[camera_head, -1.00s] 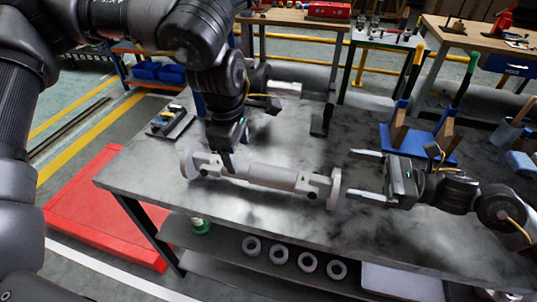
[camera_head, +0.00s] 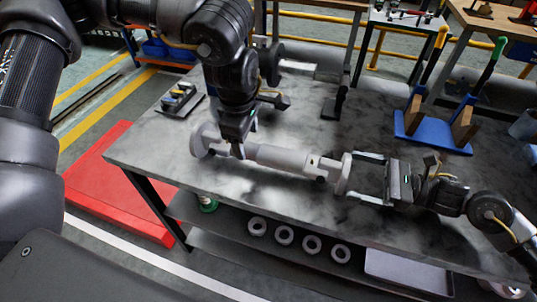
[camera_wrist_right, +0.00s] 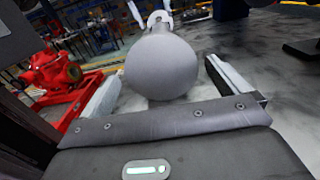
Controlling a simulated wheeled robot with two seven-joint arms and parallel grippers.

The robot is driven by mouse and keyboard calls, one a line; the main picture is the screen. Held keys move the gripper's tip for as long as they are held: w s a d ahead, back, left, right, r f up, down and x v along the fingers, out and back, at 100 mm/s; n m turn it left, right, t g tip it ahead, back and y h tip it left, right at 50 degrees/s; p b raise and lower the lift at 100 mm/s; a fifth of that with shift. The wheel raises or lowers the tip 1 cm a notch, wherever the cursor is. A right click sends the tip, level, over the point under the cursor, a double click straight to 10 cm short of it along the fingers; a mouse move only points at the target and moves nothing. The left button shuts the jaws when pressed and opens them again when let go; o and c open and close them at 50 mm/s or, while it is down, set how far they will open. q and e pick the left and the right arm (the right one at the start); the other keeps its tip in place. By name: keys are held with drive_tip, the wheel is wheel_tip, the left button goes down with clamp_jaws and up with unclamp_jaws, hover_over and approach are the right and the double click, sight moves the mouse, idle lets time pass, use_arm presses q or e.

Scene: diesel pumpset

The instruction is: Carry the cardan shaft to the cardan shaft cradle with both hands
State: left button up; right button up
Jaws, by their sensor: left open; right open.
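The cardan shaft (camera_head: 285,158), pale grey with a round flange at each end, lies across the steel bench. My left gripper (camera_head: 240,152) points down, open, at the left part of the shaft; its arm hides some of it, and contact cannot be told. My right gripper (camera_head: 359,177) is open at the right end. In the right wrist view, the round end flange (camera_wrist_right: 162,68) sits between the two open fingers of my right gripper (camera_wrist_right: 163,75), with a visible gap on the right side. A blue stand with brown angled blocks (camera_head: 433,133), probably the cradle, stands at the back right.
A small dark tray of parts (camera_head: 179,98) lies at the bench's back left. A dark bracket (camera_head: 332,106) stands behind the shaft. Upright yellow and green handles (camera_head: 489,65) rise at the blue stand. Bare bench top lies in front of the shaft. Rings (camera_head: 284,235) sit on the lower shelf.

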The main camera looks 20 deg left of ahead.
sight(249, 145)
use_arm(q)
drive_tip(key=f, duration=0.4)
drive_tip(key=w+f, duration=0.1)
drive_tip(key=f, duration=0.1)
use_arm(e)
drive_tip(key=a, duration=0.5)
drive_tip(key=a+f, duration=0.1)
drive_tip(key=a, duration=0.1)
drive_tip(key=shift+a, duration=0.25)
use_arm(q)
drive_tip(key=shift+r, duration=0.1)
drive_tip(key=c, duration=1.3)
use_arm(e)
drive_tip(key=c, duration=1.4)
use_arm(q)
clamp_jaws()
use_arm(e)
drive_tip(key=c, duration=0.4)
use_arm(q)
drive_tip(key=shift+w+r, duration=0.15)
use_arm(e)
drive_tip(key=shift+w+r, duration=0.15)
drive_tip(key=shift+r, duration=0.15)
